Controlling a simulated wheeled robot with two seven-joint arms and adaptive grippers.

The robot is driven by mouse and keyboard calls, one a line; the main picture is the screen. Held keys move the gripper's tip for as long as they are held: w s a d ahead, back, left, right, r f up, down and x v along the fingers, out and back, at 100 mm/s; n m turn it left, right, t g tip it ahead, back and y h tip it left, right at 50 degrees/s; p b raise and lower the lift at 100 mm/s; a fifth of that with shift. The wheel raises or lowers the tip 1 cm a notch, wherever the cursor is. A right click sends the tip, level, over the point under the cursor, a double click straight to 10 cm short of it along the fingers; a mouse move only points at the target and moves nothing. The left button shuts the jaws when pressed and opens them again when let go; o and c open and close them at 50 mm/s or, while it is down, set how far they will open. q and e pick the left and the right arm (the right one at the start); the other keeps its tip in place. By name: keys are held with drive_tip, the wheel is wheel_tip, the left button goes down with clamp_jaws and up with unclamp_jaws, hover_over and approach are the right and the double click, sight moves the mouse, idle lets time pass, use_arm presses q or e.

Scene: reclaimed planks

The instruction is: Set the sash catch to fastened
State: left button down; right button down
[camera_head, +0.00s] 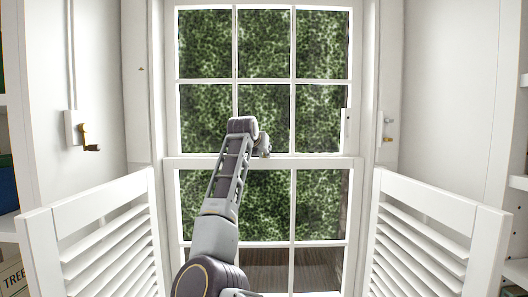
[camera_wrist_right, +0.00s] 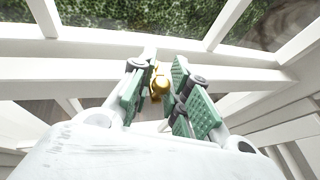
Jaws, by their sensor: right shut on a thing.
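The sash catch (camera_wrist_right: 158,82) is a small gold-coloured piece at the window's meeting rail (camera_wrist_right: 75,75) in the right wrist view. My right gripper (camera_wrist_right: 159,92) has its green-padded fingers on either side of the catch and is shut on it. Parts of the catch are hidden by the fingers, and I cannot tell which way its lever is set. In the head view my right arm reaches up to the meeting rail (camera_head: 310,163) of the white sash window, and its wrist hides the catch. My left gripper is not in view.
Louvred shutters stand open at the left (camera_head: 105,240) and right (camera_head: 430,235) of the window. A brass-and-dark crank (camera_head: 90,147) is on the left wall, and small brass hardware (camera_head: 387,138) is on the right frame. Shelves edge both sides.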

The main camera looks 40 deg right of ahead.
drive_tip(key=shift+s+d+n+t+b, duration=0.2)
drive_tip(key=shift+n+t+b, duration=0.1)
drive_tip(key=shift+b, duration=0.25)
idle(0.5)
